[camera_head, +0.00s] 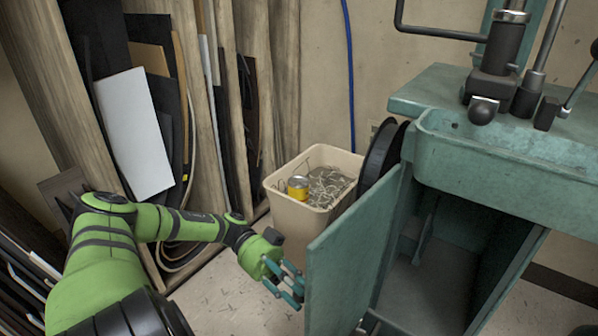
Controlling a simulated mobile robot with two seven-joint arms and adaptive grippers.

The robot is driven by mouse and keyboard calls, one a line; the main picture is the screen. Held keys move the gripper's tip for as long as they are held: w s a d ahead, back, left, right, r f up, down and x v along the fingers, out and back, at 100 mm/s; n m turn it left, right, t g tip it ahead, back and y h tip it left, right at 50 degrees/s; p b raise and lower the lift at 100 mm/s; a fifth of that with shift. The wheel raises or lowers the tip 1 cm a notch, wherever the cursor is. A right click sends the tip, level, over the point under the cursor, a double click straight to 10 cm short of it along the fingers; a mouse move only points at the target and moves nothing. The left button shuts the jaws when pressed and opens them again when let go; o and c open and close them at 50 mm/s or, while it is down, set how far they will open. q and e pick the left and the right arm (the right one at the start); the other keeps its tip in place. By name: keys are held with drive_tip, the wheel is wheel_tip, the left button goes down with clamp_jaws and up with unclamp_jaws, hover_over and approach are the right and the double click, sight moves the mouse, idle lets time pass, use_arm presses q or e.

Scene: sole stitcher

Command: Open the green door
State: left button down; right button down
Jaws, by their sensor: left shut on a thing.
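The green door (350,255) is a flat panel on the front of the green sole stitcher cabinet (530,155). It stands swung out to the left, and the dark cabinet inside (425,295) shows to its right. My left gripper (297,288) reaches in from the left and is shut on the free left edge of the door. Part of the grip is hard to see against the panel. My right gripper is not in view.
A beige bin (290,215) with wire scraps and a yellow can (298,187) stands behind the door. A black wheel (380,155) is beside the cabinet. A wooden rack (270,90) with sheets fills the left. Bare floor (225,295) shows below my arm.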

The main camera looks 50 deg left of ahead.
use_arm(q)
drive_tip(key=shift+w+a+r, duration=0.25)
drive_tip(key=shift+w+r, duration=0.05)
drive_tip(key=c, duration=0.9)
unclamp_jaws()
drive_tip(key=shift+c, duration=0.2)
drive_tip(key=shift+f, duration=0.1)
drive_tip(key=shift+s, duration=0.1)
drive_tip(key=a, duration=0.7)
drive_tip(key=shift+a, duration=0.2)
drive_tip(key=shift+s, duration=0.15)
